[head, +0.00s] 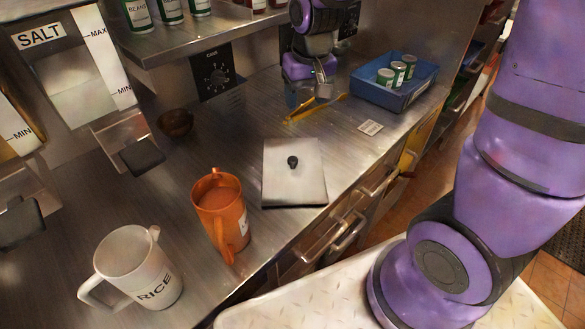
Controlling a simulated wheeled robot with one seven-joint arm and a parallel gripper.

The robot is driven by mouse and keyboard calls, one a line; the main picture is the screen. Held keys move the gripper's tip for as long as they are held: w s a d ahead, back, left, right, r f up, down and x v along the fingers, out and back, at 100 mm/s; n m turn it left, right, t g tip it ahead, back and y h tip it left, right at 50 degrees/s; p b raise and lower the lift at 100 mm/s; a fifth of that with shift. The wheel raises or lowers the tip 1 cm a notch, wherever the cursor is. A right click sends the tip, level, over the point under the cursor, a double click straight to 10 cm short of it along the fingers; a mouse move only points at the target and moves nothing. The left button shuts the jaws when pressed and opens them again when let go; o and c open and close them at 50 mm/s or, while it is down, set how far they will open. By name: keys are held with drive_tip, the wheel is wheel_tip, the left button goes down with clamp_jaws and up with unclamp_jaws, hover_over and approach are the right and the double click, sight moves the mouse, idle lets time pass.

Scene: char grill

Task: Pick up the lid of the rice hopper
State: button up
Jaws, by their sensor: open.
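A square metal lid (309,185) with a black knob (292,162) lies flat on the steel counter, in the middle of the head view. No hopper marked rice is in view, so I cannot tell from a label which hopper this lid belongs to. My gripper (317,103) is farther back over the counter, beyond the lid and left of a blue tray. It is open and apart from the lid. The fingertips are small, and I cannot tell what, if anything, lies between them.
A white jug marked RICE (137,262) and an orange jug (222,211) stand left of the lid. A blue tray (385,102) holds several cans. A salt hopper (75,85) and a small dark bowl (175,122) are at left. A shelf (195,42) overhangs the back.

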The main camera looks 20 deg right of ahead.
drive_tip(key=g, duration=0.1)
hover_over(293, 158)
wheel_tip(293, 158, down, 10)
drive_tip(key=f, duration=0.5)
drive_tip(key=shift+w+a+f, duration=0.15)
drive_tip(key=shift+a+f, duration=0.05)
drive_tip(key=shift+f, duration=0.1)
drive_tip(key=shift+s+d+f, duration=0.1)
drive_tip(key=shift+f, duration=1.2)
drive_tip(key=shift+s+f, duration=0.1)
drive_tip(key=shift+f, duration=1.2)
drive_tip(key=c, duration=1)
